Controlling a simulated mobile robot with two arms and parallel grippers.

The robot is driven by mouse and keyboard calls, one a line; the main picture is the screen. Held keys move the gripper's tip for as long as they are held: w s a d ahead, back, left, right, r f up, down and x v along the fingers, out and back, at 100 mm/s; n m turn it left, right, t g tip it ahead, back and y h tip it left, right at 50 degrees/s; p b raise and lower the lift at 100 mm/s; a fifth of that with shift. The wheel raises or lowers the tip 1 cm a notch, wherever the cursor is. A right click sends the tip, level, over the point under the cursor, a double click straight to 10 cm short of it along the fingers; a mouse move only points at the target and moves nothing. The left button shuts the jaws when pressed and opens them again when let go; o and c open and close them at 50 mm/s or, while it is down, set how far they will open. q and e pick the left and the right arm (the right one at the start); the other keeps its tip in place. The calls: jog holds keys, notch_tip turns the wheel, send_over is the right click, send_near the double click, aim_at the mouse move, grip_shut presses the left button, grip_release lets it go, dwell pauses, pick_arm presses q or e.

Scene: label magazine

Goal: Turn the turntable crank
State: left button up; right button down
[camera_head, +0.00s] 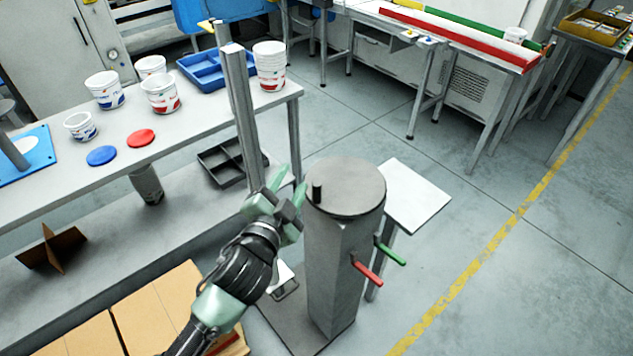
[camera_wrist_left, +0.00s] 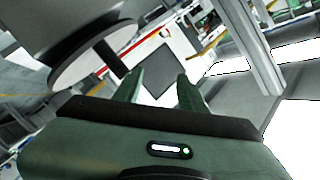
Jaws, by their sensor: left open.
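The turntable (camera_head: 350,188) is a round grey disc on top of a grey column (camera_head: 330,260). A short black crank peg (camera_head: 317,192) stands upright near the disc's left edge. In the left wrist view the disc (camera_wrist_left: 82,62) is tilted at upper left, with the dark peg (camera_wrist_left: 112,57) sticking out toward the fingers. My left gripper (camera_head: 290,184) is just left of the disc, its two green fingers apart and empty. The peg is close to the fingers but not between them. The fingers (camera_wrist_left: 160,80) also show open in the left wrist view. My right gripper is out of view.
A red handle (camera_head: 367,271) and a green handle (camera_head: 391,254) stick out of the column's right side. A grey upright post (camera_head: 243,115) stands behind my gripper. A bench with tubs (camera_head: 160,94) is at left. The floor at right is clear.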

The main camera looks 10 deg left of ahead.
pick_arm(q)
jog(key=d+r+m+h, duration=1.1)
jog(key=d+r+m, duration=0.2)
jog(key=r+m, duration=0.15)
jog(key=s+d+r+m+g+h, duration=0.25)
jog(key=d+m+g+h, duration=0.45)
jog(key=m, duration=0.5)
jog(key=m+g+y, duration=0.8)
jog(key=m+y, duration=0.6)
jog(key=y, duration=0.2)
send_over(317, 191)
jog(key=a, duration=0.3)
notch_tip(317, 191, down, 16)
jog(key=p+x, duration=0.3)
jog(key=x, duration=0.3)
jog(key=shift+w, duration=0.2)
jog(key=shift+d+f, duration=0.25)
jog(key=shift+f, duration=0.35)
